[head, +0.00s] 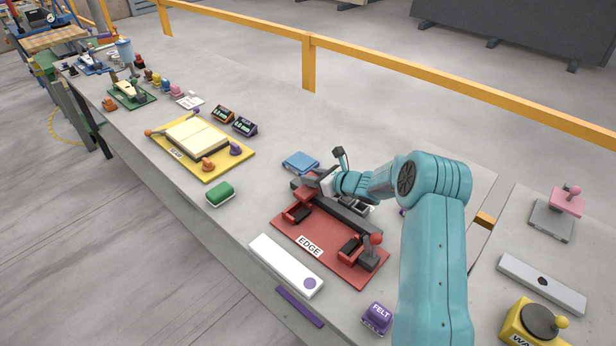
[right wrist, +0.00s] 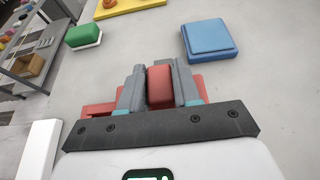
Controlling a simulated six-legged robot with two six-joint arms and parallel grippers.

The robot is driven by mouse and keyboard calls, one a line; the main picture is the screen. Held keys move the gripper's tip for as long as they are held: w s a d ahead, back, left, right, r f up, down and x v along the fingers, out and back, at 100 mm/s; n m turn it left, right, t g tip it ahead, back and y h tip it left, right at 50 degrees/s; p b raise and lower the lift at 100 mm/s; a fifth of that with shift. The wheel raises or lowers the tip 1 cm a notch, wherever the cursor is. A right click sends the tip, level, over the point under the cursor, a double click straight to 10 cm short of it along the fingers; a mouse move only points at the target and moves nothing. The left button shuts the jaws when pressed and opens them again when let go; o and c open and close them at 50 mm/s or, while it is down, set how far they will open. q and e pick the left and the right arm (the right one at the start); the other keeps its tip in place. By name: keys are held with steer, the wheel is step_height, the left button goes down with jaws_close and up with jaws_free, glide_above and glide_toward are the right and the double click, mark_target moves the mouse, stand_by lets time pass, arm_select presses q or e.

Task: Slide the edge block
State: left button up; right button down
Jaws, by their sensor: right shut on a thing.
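The red EDGE board (head: 335,258) lies on the stone slab, with a dark grey rail (head: 345,214) along its far side. My right gripper (head: 320,183) is at the rail's far left end. In the right wrist view, my right gripper (right wrist: 160,90) is shut on a red block (right wrist: 160,80), which sits between its grey fingers. In the head view the block is mostly hidden by the gripper. My left gripper is not in view.
A blue block (head: 300,162) lies just beyond the board's left end. A green pad (head: 220,194), a white bar (head: 286,264) and a purple FELT block (head: 377,316) lie around it. A yellow board (head: 240,160) stands further left. Bare slab separates these.

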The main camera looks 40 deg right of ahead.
steer(key=s, duration=0.2)
steer(key=s+b, duration=0.1)
steer(key=s, duration=0.1)
steer(key=shift+s+d, duration=0.2)
steer(key=shift+s, duration=0.2)
steer(key=shift+s+b, duration=0.35)
steer(key=shift+s, duration=0.05)
steer(key=c, duration=0.9)
jaws_free()
steer(key=shift+w, duration=0.1)
steer(key=shift+s+d+r, duration=0.15)
steer(key=shift+s+r, duration=0.05)
steer(key=shift+s, duration=0.25)
steer(key=b+v, duration=0.2)
steer(key=v, duration=1.3)
steer(key=shift+s, duration=0.15)
